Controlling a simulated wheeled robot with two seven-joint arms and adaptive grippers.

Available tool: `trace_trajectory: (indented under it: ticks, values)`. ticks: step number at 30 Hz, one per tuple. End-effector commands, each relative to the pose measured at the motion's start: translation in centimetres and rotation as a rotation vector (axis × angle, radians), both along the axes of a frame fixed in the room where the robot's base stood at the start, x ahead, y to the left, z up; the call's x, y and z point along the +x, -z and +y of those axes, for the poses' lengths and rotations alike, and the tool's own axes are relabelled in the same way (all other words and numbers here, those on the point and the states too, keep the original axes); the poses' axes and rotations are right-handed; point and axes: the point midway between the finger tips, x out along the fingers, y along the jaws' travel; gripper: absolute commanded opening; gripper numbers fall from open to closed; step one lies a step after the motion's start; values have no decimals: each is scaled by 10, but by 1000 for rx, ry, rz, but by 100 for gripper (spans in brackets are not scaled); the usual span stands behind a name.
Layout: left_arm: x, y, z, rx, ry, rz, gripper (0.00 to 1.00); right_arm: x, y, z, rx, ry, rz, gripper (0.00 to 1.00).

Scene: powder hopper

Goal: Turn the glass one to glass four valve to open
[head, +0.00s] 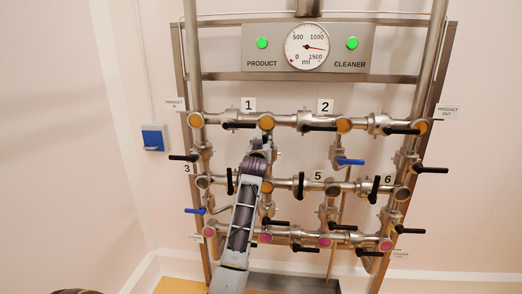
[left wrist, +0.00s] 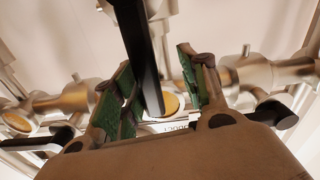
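A rack of metal pipes with numbered labels and black and blue valve handles fills the head view. My left gripper (head: 260,145) is on the vertical pipe stretch below label 1 (head: 248,104) and hides most of the valve there. No label 4 can be seen; my left arm covers that area. In the left wrist view my left gripper (left wrist: 152,85) is open, with green-padded fingers apart. A black valve handle (left wrist: 141,55) stands between the fingers, with a gap to the right finger; contact with the left one cannot be told. My right gripper is not in view.
Black handles on the upper pipe (head: 238,125) and the middle pipe (head: 300,185) are close by. A blue handle (head: 350,161) is to the right. The gauge panel (head: 378,45) is above. Open room lies left of the rack, before the wall.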

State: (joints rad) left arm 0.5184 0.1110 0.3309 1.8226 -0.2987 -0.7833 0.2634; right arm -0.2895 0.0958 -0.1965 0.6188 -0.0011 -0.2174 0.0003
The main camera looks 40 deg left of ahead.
Motion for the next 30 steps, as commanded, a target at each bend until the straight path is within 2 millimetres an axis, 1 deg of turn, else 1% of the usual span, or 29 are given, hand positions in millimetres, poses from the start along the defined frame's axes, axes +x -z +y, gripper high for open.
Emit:
trace_trajectory:
  ticks: [5, 11, 30]
  values:
    - [-6, 0, -3, 0, -1, -1, 41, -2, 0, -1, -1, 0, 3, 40]
    - [-19, 1, -12, 0, -1, 0, 41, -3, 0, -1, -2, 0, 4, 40]
    - [-76, 2, -47, -2, -1, 1, 41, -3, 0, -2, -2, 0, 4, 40]
